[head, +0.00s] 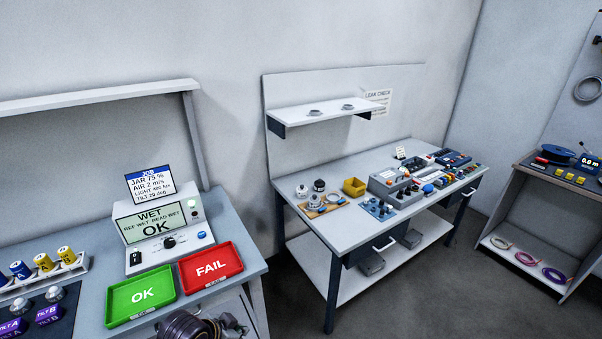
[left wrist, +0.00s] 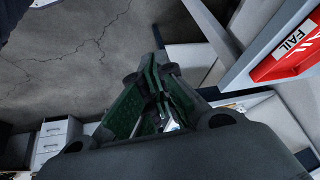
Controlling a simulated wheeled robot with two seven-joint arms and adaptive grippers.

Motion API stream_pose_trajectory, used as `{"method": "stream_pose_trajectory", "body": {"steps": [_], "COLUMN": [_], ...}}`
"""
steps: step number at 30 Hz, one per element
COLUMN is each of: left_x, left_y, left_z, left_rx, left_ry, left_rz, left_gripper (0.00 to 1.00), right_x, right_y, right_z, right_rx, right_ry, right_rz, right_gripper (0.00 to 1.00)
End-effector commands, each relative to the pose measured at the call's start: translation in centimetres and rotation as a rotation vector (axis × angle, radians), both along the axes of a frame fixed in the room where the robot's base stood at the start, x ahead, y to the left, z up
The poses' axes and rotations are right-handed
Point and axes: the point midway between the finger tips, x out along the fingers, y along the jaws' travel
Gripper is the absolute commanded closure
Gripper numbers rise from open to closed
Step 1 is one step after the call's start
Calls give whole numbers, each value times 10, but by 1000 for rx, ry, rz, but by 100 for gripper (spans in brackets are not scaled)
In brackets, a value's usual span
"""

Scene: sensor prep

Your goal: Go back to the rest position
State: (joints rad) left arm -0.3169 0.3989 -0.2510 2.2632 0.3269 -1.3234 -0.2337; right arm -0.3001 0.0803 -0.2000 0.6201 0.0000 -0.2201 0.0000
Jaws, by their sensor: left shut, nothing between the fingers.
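My left gripper (left wrist: 158,75) is shut and empty in the left wrist view, hanging over the floor beside the bench. In the head view, part of my left arm and gripper (head: 228,322) shows at the bottom edge, in front of the red FAIL tray (head: 211,264). The tray also shows at the upper right of the left wrist view (left wrist: 286,66). It looks apart from the gripper. My right gripper is not in view.
The near bench (head: 252,262) holds the green OK tray (head: 140,295), a tester reading OK (head: 165,236) and a rack of spools (head: 45,270). A second bench (head: 310,230) with small parts stands further right. Grey floor (head: 420,290) between the benches is clear.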

Motion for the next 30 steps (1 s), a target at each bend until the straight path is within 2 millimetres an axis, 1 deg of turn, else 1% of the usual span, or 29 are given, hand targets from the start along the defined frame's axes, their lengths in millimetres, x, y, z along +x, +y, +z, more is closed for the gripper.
{"method": "stream_pose_trajectory", "body": {"steps": [1,6,12,28,30], "left_x": [-9,-35,-57,-94,-92], "left_y": [1,14,30,56,55], "left_z": [1,6,10,16,9], "left_rx": [-6,-2,10,35,36], "left_ry": [17,74,123,199,201], "left_rz": [38,186,314,518,513], "left_gripper": [100,100,100,100,100], "right_x": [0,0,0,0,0], "right_y": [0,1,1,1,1], "right_z": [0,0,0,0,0], "right_rx": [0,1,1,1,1], "right_ry": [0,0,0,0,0], "right_rz": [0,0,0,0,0], "right_gripper": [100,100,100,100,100]}}
